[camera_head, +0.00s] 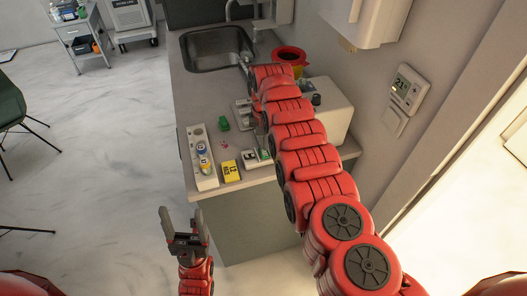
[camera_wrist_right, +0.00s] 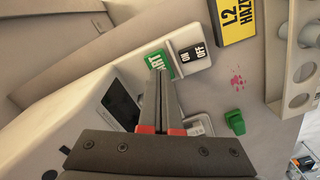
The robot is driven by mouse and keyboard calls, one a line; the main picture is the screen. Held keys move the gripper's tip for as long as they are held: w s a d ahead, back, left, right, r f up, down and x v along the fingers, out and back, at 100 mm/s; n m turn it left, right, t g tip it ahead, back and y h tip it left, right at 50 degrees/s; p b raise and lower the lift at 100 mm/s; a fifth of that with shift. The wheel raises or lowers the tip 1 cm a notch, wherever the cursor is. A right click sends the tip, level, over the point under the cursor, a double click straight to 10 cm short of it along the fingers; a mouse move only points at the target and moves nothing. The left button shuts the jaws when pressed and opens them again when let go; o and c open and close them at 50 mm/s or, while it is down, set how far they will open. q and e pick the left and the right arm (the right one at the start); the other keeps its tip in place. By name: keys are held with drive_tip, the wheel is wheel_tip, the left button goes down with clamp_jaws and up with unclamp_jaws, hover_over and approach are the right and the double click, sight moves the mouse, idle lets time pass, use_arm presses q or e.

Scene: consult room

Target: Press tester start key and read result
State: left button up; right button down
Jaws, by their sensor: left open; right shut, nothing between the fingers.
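The tester (camera_head: 332,108) is a pale box on the counter, partly hidden by my right arm. In the right wrist view its body (camera_wrist_right: 75,128) has a dark display (camera_wrist_right: 121,104); no result is legible. My left gripper (camera_head: 183,222) is open and empty, in front of the counter.
A white rack (camera_head: 197,146) with vials stands at the counter's left edge. A yellow hazard block (camera_head: 231,171) and a small green object (camera_head: 223,124) lie near it. A sink (camera_head: 216,46) and a red-rimmed yellow container (camera_head: 290,55) are farther back.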

sight(264, 152)
drive_tip(key=shift+f+b, duration=0.85)
drive_tip(key=shift+f, duration=0.15)
idle(0.3)
drive_tip(key=shift+r, duration=0.1)
wheel_tip(264, 152, up, 4)
drive_tip(key=p, duration=0.4)
drive_tip(key=shift+r, duration=0.25)
drive_tip(key=shift+r+p, duration=0.4)
drive_tip(key=shift+r, duration=0.85)
drive_tip(key=shift+f, duration=0.1)
